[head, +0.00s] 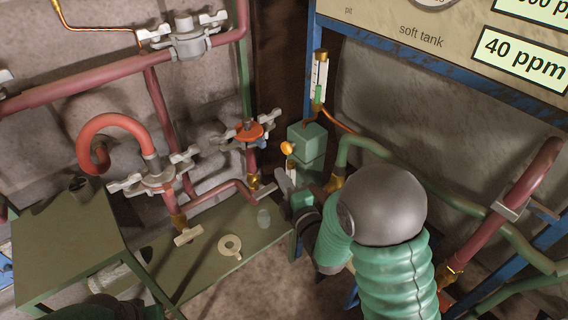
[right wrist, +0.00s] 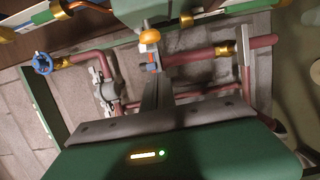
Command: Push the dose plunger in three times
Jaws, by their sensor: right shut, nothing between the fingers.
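The dose plunger's orange knob (head: 287,148) sticks out on the left side of a green box-shaped unit (head: 307,141). It also shows in the right wrist view (right wrist: 150,37), just beyond the fingertips. My right gripper (head: 281,178) is shut and empty, a little below the knob in the head view. In the right wrist view its closed fingers (right wrist: 154,80) point toward the knob. I cannot tell whether they touch it. A sight tube (head: 319,80) with green liquid stands above the unit. My left gripper is not in view.
An olive bench (head: 200,275) holds a pale ring (head: 230,246) and a small clear glass (head: 263,217). Red pipes with clamps and an orange-red fitting (head: 248,131) stand left of the unit. A green pipe (head: 400,160) and blue frame are at right.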

